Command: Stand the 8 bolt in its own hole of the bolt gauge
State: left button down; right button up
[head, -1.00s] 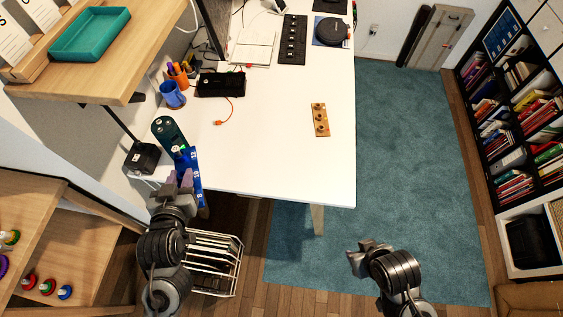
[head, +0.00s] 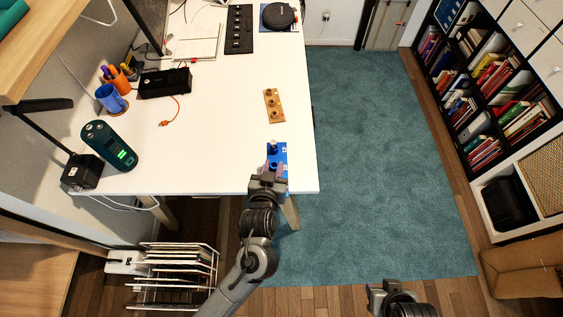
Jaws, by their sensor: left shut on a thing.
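The bolt gauge looks like a blue plate with small white marks (head: 281,152). It is at the front right edge of the white table. My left gripper (head: 268,168) is shut on the blue plate and partly covers it. A small dark and pale thing shows at the plate's upper left; I cannot tell if it is a bolt or a hole. A wooden block (head: 273,106) with several dark round bolt-like pieces lies just beyond on the table; I cannot tell which is the 8. My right gripper (head: 376,292) is low in the picture, away from the table, its jaws unclear.
A green device (head: 110,146), a black box (head: 83,172), a blue cup (head: 111,98) and a black case (head: 164,82) with an orange cable stand on the left. The table middle (head: 215,130) is clear. A wire rack (head: 175,275) stands below.

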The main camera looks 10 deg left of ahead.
pick_arm(q)
jog(key=shift+w+d+f, duration=0.15)
jog(key=shift+d+f, duration=0.25)
jog(key=shift+w+f+b, duration=0.25)
jog(key=shift+f+b, duration=0.05)
jog(key=shift+b, duration=0.05)
jog(key=w+a+f+b, duration=0.1)
jog(key=w+a+f, duration=0.1)
jog(key=w, duration=0.1)
jog(key=w+a+f+b, duration=0.1)
jog(key=w+a+f, duration=0.1)
jog(key=w, duration=0.1)
jog(key=w+a+f+b, duration=0.1)
jog(key=w+a+f, duration=0.1)
jog(key=shift+w+a+f+b, duration=0.2)
jog(key=shift+w+b, duration=0.1)
jog(key=shift+w, duration=0.1)
jog(key=shift+f+b, duration=0.7)
jog(key=shift+f, duration=1.3)
jog(key=shift+f, duration=0.1)
jog(key=c, duration=0.9)
grip_release()
jog(key=shift+f, duration=0.15)
jog(key=shift+o, duration=0.2)
